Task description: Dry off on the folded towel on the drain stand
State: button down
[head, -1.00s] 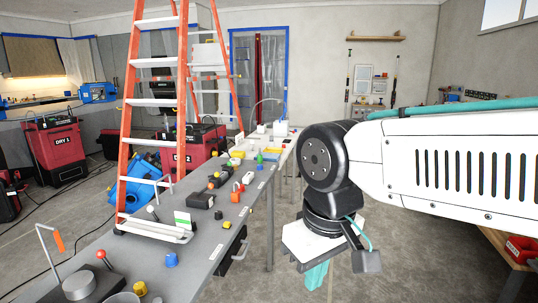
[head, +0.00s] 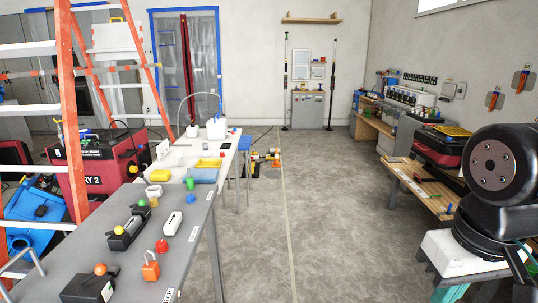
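I cannot clearly pick out the folded towel or the drain stand. A white counter (head: 232,158) stands beyond the grey bench, with a curved faucet (head: 184,108) and a white jug-like container (head: 216,128) at its far end.
A grey bench (head: 155,262) with tools, an orange padlock (head: 150,266) and colored knobs fills the lower left. An orange ladder (head: 72,130) stands behind it. Bare concrete floor (head: 318,215) runs down the middle. A wooden workbench (head: 425,190) is at right.

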aim_at(201, 176)
jog(key=z, duration=0.5)
jog(key=i, duration=1.55)
jog(key=u, duration=0.35)
jog(key=i, duration=1.05)
jog(key=u, duration=1.25)
jog(key=i, duration=0.65)
jog(key=u, duration=0.6)
